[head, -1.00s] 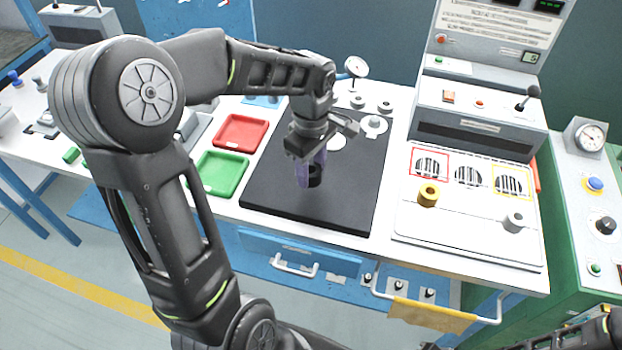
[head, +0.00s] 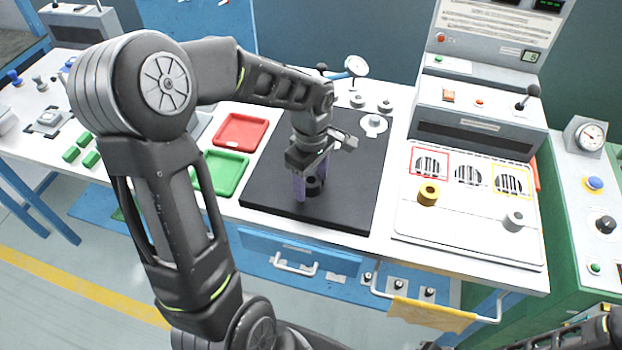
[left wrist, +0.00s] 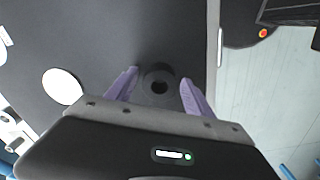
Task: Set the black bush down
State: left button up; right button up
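The black bush (head: 314,186) stands upright on the black mat (head: 345,205), near its front. In the left wrist view the bush (left wrist: 158,84) shows from above as a dark ring with a hole. My left gripper (head: 311,184) is low over the mat, its purple fingers on either side of the bush. In the left wrist view the fingers (left wrist: 159,82) are spread, with a narrow gap to the bush. My right gripper is out of view; only part of that arm shows at the lower right.
Red (head: 241,130) and green (head: 224,172) trays lie left of the mat. Pale round parts (head: 374,124) and a dial gauge (head: 356,66) are behind. A white plate with a yellow bush (head: 428,194) and a grey bush (head: 513,221) is on the right.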

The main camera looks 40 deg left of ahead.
pick_arm(q)
notch_tip(320, 180, up, 12)
jog(key=shift+r, duration=0.15)
dwell(0.7)
dwell(0.5)
